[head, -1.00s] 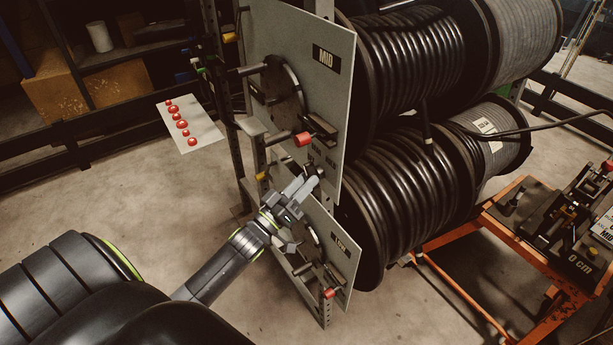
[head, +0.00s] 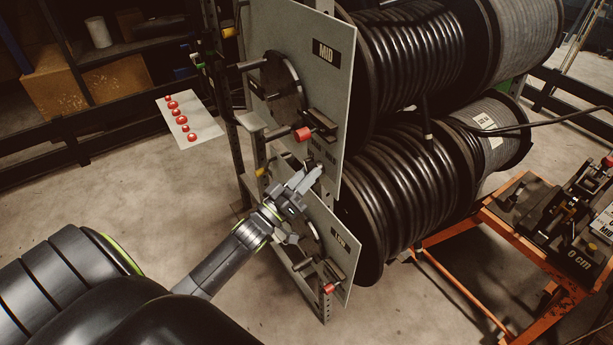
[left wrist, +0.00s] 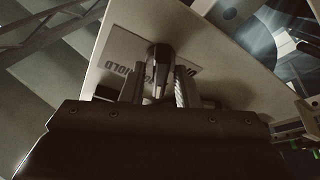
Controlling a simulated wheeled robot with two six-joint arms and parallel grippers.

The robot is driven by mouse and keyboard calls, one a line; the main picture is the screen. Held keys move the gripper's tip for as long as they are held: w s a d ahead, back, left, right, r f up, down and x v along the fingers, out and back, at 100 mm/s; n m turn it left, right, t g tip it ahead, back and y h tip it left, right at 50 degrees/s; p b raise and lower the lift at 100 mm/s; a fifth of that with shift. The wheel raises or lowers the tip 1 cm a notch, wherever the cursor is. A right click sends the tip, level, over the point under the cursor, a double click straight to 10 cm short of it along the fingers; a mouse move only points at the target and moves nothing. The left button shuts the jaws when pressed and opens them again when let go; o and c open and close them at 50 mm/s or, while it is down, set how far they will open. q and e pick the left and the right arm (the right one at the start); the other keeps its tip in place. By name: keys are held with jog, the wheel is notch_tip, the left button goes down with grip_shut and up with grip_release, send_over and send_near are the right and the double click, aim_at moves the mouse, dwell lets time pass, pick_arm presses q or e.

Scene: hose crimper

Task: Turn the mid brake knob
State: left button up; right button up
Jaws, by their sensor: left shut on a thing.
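The grey MID panel (head: 333,88) carries the MID label, a black crank wheel (head: 282,88) and a red-ended handle (head: 303,134). My left gripper (head: 314,175) is at the panel's lower edge, below the red-ended handle. In the left wrist view, its fingers (left wrist: 160,88) are closed around a dark knob (left wrist: 160,55) in front of the panel. A label reading HOLD (left wrist: 125,68) shows beside the knob. The fingers hide most of the knob in the head view. How far the knob is turned I cannot tell. My right gripper is not in view.
The LOW panel (head: 345,262) with its own red-ended handle (head: 329,288) is just below my left gripper. Black hose reels (head: 415,185) stand behind the panels. A sheet with red buttons (head: 200,125) is at left. An orange cart (head: 470,245) stands at right.

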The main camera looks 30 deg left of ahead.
pick_arm(q)
jog(key=shift+w+a+f+m+g+h+b, duration=0.1)
jog(key=shift+m+g+h+b, duration=0.75)
jog(key=shift+m, duration=1.95)
jog(key=shift+s+a+r+m+g+h+b, duration=0.1)
jog(key=shift+m+g+h+b, duration=0.25)
jog(key=shift+m+h+b, duration=1.25)
jog(key=shift+w+a+f+m+g+h+b, duration=0.2)
jog(key=shift+m+g+h, duration=0.8)
jog(key=shift+m, duration=3)
jog(key=shift+s+d+r+t+h, duration=0.1)
jog(key=shift+t+h, duration=0.25)
jog(key=shift+t, duration=0.05)
jog(key=o, duration=0.6)
jog(key=shift+s, duration=0.1)
